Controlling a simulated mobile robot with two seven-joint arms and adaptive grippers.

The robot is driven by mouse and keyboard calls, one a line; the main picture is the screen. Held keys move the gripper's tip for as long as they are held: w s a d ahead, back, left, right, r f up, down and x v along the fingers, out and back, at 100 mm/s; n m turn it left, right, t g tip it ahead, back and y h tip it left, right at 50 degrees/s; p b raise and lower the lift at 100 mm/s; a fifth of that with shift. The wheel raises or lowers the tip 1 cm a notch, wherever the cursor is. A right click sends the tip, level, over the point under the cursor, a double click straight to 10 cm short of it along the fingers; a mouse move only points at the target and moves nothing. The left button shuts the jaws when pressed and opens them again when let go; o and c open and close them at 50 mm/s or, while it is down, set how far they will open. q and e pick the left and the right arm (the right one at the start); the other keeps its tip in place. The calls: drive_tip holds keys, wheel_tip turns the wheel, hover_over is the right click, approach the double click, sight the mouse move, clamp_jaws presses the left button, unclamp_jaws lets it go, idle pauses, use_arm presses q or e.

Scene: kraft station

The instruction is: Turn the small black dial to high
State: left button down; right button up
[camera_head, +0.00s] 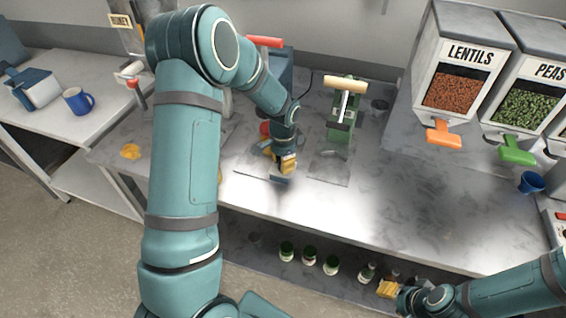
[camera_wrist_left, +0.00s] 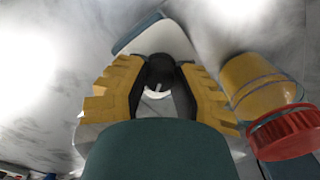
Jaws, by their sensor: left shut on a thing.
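The small black dial (camera_wrist_left: 160,72) shows in the left wrist view between the yellow fingertips of my left gripper (camera_wrist_left: 163,78). It has a short pale mark on its face. The gripper is shut on it; which setting the mark points to cannot be read. In the head view my left gripper (camera_head: 287,163) is low over the counter, in front of the blue appliance (camera_head: 283,66), and hides the dial. My right gripper (camera_head: 388,289) is at the bottom right by the lower shelf, away from the dial; its finger opening is too small to judge.
A yellow jar (camera_wrist_left: 258,82) with a red lid (camera_wrist_left: 285,132) lies close beside my left gripper in the wrist view. A green press (camera_head: 340,125) stands right of it. Lentil (camera_head: 462,60) and pea dispensers (camera_head: 530,75) are at right. The front right counter (camera_head: 430,205) is clear.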

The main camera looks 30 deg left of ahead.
use_arm(q)
drive_tip(key=shift+s+f+m, duration=0.1)
drive_tip(key=shift+m, duration=0.5)
drive_tip(key=c, duration=0.6)
unclamp_jaws()
drive_tip(key=shift+c, duration=0.2)
wheel_tip(320, 180, up, 12)
idle(0.4)
